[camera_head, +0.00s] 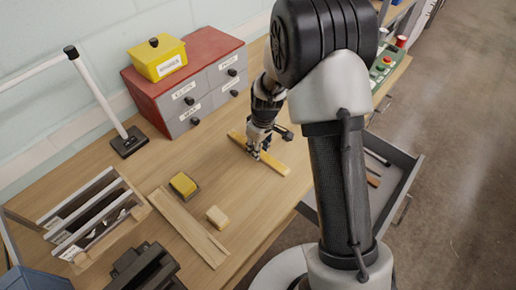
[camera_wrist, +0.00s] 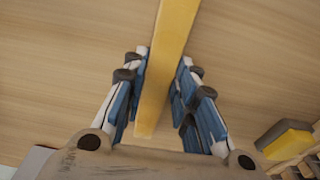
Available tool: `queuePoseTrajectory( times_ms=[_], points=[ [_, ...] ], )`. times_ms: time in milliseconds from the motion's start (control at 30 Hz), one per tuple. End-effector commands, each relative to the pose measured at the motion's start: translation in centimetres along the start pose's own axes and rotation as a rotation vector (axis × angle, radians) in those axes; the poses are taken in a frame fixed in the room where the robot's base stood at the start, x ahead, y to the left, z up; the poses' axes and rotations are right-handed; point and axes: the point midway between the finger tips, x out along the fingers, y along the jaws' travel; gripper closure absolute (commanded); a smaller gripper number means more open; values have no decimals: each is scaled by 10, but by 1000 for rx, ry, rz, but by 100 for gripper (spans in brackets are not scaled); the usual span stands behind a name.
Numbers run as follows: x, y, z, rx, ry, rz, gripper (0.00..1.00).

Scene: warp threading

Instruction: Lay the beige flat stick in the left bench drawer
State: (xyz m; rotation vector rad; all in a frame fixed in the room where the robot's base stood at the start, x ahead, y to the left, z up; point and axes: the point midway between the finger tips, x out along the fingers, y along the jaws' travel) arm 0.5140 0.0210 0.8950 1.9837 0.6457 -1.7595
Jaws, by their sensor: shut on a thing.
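The flat stick (camera_head: 277,165), yellowish beige, is at the middle of the bench in the head view. My gripper (camera_head: 257,151) points down over it and is shut on it near its middle. In the wrist view the stick (camera_wrist: 174,30) runs between the blue-padded fingers of my gripper (camera_wrist: 165,78). I cannot tell whether the stick touches the bench or hangs just above it. An open bench drawer (camera_head: 405,188) stands out at the right, partly hidden by my arm. A dark rod and brownish sticks lie in it.
A red and grey drawer cabinet (camera_head: 203,68) with a yellow box (camera_head: 158,60) on top stands at the back. A long board (camera_head: 187,229), a yellow block (camera_head: 184,184) and a beige block (camera_head: 217,217) lie left of the gripper. A slotted rack (camera_head: 95,220) stands farther left.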

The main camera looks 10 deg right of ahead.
Motion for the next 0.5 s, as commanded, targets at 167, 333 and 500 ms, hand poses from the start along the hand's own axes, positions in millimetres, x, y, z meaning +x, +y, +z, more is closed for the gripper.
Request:
queuePoseTrajectory(
  times_ms=[167, 333, 500],
  points=[
    [-1, 0, 0, 0, 1, 1, 98],
    [2, 0, 0, 0, 1, 0, 70],
    [1, 0, 0, 0, 1, 0, 59]
  ],
)
